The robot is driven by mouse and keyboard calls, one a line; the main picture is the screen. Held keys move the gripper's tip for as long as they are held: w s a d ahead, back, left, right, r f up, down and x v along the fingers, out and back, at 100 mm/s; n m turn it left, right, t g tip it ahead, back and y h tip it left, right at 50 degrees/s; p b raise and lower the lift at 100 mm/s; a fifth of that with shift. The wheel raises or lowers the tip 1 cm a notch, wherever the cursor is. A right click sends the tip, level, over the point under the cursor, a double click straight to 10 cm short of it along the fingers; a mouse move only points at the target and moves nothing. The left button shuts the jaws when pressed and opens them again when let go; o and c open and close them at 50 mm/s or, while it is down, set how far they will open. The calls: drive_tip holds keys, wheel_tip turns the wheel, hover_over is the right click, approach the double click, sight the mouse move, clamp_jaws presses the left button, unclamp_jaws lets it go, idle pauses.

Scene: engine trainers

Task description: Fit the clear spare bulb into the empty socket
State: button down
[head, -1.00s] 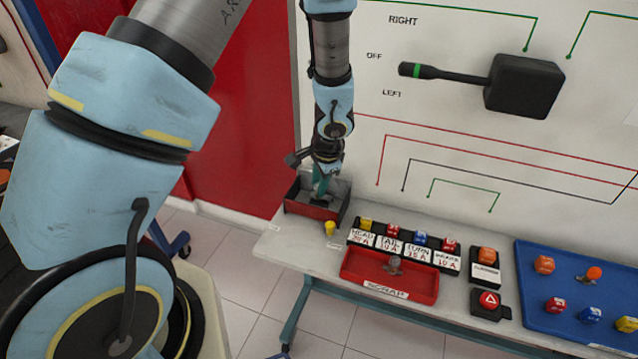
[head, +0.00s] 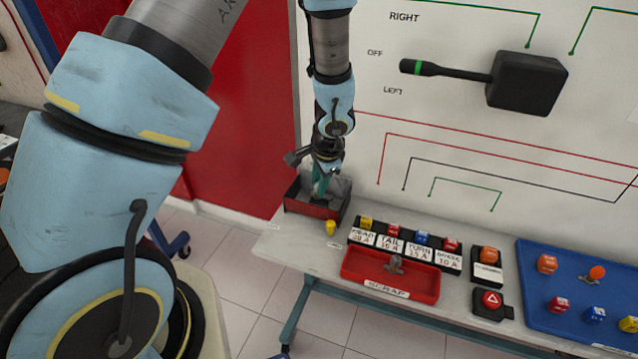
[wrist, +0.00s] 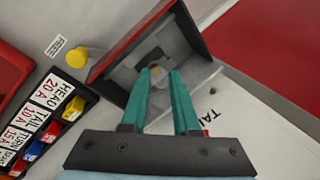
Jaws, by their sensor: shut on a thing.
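My gripper (head: 319,190) points down into an open box (head: 312,209) with red outer walls and a grey inside, at the table's back left corner. In the wrist view the teal fingers of my gripper (wrist: 160,74) are close together over the middle of the box (wrist: 119,46). A small pale thing, seemingly the clear bulb (wrist: 156,68), shows between the fingertips. The fingers hide most of it. A pale square fitting lies below the tips, and I cannot tell whether the bulb is seated in it.
A yellow piece (head: 331,228) stands just outside the box. A red scrap tray (head: 352,277) holds a greyish bulb (head: 395,264). Behind it is a row of labelled coloured fuses (head: 421,239). A blue mat (head: 533,293) with coloured pieces lies at right. A wall panel rises behind.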

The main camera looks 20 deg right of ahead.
drive_tip(key=shift+f+b, duration=1.15)
drive_tip(key=shift+b, duration=0.15)
idle(0.8)
idle(0.3)
drive_tip(key=shift+c, duration=0.5)
unclamp_jaws()
drive_tip(key=shift+r, duration=0.1)
drive_tip(key=shift+r+p, duration=3.25)
drive_tip(key=shift+r, duration=0.7)
